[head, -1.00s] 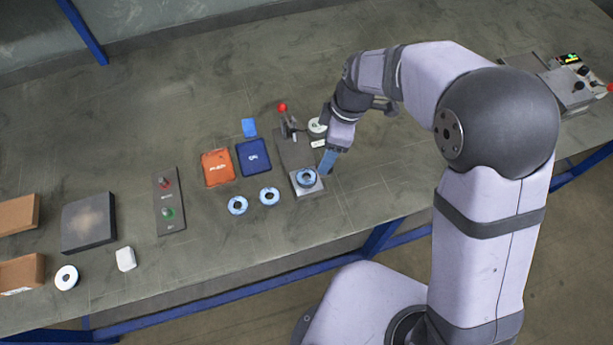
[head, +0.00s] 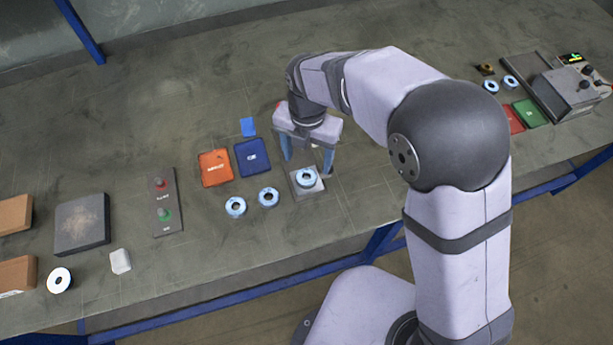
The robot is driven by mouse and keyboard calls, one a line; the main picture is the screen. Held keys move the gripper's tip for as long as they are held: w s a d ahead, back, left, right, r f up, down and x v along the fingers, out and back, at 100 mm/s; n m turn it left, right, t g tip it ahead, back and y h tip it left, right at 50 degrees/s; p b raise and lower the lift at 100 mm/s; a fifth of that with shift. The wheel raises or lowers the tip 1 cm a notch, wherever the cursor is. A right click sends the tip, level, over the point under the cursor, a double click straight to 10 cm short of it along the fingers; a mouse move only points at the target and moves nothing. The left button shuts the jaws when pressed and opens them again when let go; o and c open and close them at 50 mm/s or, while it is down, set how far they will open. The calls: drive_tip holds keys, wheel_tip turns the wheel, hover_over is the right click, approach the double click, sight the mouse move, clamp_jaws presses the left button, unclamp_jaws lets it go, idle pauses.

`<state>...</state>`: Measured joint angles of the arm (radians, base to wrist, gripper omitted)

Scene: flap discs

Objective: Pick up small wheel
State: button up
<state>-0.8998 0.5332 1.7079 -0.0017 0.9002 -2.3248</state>
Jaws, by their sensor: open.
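Three small ring-shaped wheels with light blue rims lie near the middle of the bench. One wheel (head: 306,184) sits on a small square metal plate (head: 318,188). Two others, the left wheel (head: 236,207) and the middle wheel (head: 269,197), lie on the bench to its left. My gripper (head: 308,165) is open, its two blue fingers pointing down and spread apart. It is above and just behind the wheel on the plate. Nothing shows between the fingers. Whether the fingertips touch anything I cannot tell.
An orange tray (head: 215,168) and a blue tray (head: 252,157) lie left of my gripper. A panel with red and green buttons (head: 165,220) is farther left. A grey block (head: 82,224) and a white-faced disc (head: 59,280) are at the left. A grey machine (head: 570,92) stands far right.

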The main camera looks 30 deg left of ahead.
sight(306, 180)
drive_tip(key=shift+f+n, duration=0.1)
drive_tip(key=shift+n, duration=0.2)
drive_tip(key=shift+s+a+f+p, duration=0.1)
drive_tip(key=shift+f+p, duration=1.8)
drive_tip(key=shift+f, duration=1.7)
drive_tip(key=c, duration=1.2)
